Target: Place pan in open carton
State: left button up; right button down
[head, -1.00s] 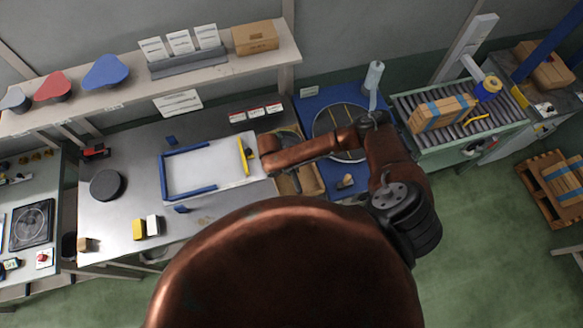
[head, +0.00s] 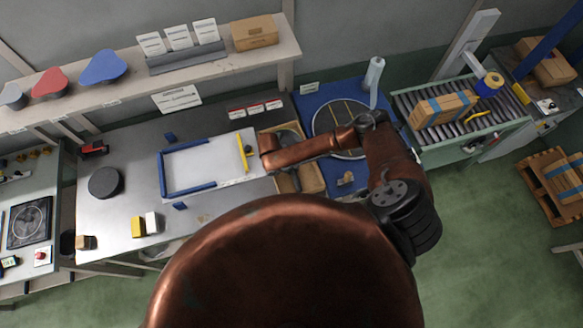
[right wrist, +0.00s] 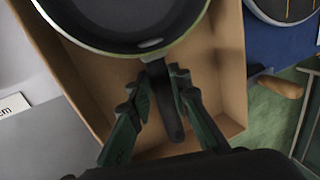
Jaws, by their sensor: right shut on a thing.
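The open cardboard carton (head: 311,181) stands between the white work board and the blue mat. It also shows in the right wrist view (right wrist: 233,75). The dark round pan (right wrist: 125,18) covers the upper part of that view, over the carton's interior. Part of the pan (head: 289,131) shows behind my right arm in the head view. My right gripper (right wrist: 160,80) is shut on the pan's handle, its fingers on either side. The handle points down across the carton's floor. I cannot tell whether the pan touches the floor. My left gripper is not in view.
A white board with blue rails (head: 187,188) lies left of the carton. A blue mat (head: 312,103) with a round ringed item is to the right. A roller conveyor (head: 470,119) carries a taped box (head: 443,108). A shelf (head: 212,66) runs behind the table.

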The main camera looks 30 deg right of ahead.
jog(key=shift+f, duration=0.3)
jog(key=c, duration=1.7)
grip_release()
jog(key=v, duration=1.2)
